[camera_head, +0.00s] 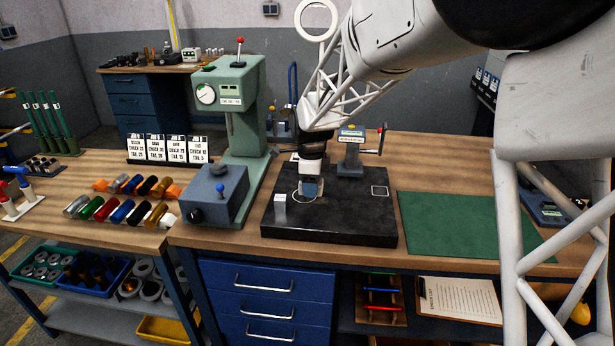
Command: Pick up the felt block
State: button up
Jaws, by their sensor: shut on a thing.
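My gripper (310,178) points down over the black surface plate (350,228) in the middle of the bench. It is shut on a small blue-grey block (311,189), which looks to be the felt block. The fingers partly hide the block. It is at or just above a white circle outlined on the plate; I cannot tell whether it touches the plate.
A small grey block (280,204) stands upright left of my gripper. A green press (240,120) and a blue-grey box (213,195) stand farther left. A small vise-like device (350,160) is behind. The green mat (462,225) at right is clear.

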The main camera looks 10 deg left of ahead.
jog(key=shift+s+d+r, duration=0.1)
jog(key=shift+s+d, duration=0.2)
jog(key=shift+s, duration=0.5)
jog(key=shift+s+d+r, duration=0.1)
jog(key=shift+s+d, duration=0.2)
jog(key=shift+s, duration=0.45)
jog(key=shift+s+d+r, duration=0.1)
jog(key=shift+s+d, duration=0.2)
jog(key=shift+s, duration=0.5)
jog(key=o, duration=0.3)
jog(key=shift+c, duration=0.7)
jog(key=w+r, duration=0.3)
jog(key=w, duration=0.6)
jog(key=shift+w+d, duration=0.25)
jog(key=shift+d, duration=0.05)
